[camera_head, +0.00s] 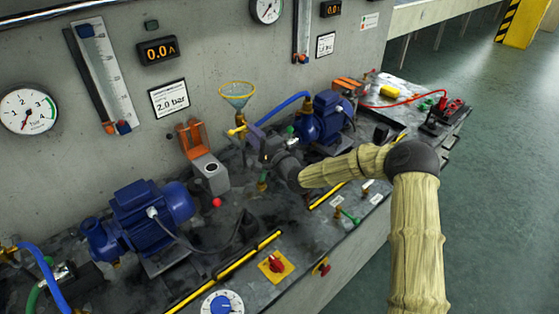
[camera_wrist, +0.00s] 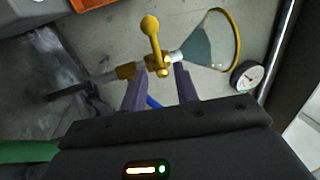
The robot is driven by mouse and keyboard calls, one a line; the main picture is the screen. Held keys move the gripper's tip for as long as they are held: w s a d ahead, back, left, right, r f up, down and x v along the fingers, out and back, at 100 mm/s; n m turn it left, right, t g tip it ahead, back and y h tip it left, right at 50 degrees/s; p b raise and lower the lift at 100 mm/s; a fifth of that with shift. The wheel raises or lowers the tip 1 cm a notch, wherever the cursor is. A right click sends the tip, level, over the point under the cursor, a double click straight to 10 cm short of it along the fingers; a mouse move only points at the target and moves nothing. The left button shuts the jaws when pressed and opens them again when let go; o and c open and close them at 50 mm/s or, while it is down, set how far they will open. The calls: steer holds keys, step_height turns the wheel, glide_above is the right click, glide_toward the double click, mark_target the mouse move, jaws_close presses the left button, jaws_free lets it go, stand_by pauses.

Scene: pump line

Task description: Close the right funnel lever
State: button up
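A funnel with a yellow rim (camera_head: 237,92) stands above the bench against the wall; it also shows in the wrist view (camera_wrist: 212,42). Its yellow lever (camera_wrist: 152,38), with a round knob, sticks out sideways from the valve, roughly across the line of the pipe. The lever also shows in the head view (camera_head: 237,130). My gripper (camera_wrist: 160,76) is open, its two purple fingers apart with the valve just beyond or between their tips; I cannot tell if they touch it. In the head view my gripper (camera_head: 256,136) is beside the valve, partly hidden by my wrist.
A blue pump (camera_head: 325,118) with a blue hose stands right of the funnel, and another blue pump (camera_head: 150,210) at left. A grey block with an orange flap (camera_head: 193,139) is left of the funnel. A red rotary switch (camera_head: 276,265) is at the bench front.

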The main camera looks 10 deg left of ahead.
steer(key=b+v, duration=0.1)
steer(key=v, duration=1.3)
steer(key=shift+d, duration=0.2)
steer(key=shift+o, duration=0.3)
steer(key=shift+s+f, duration=0.1)
steer(key=shift+f, duration=0.05)
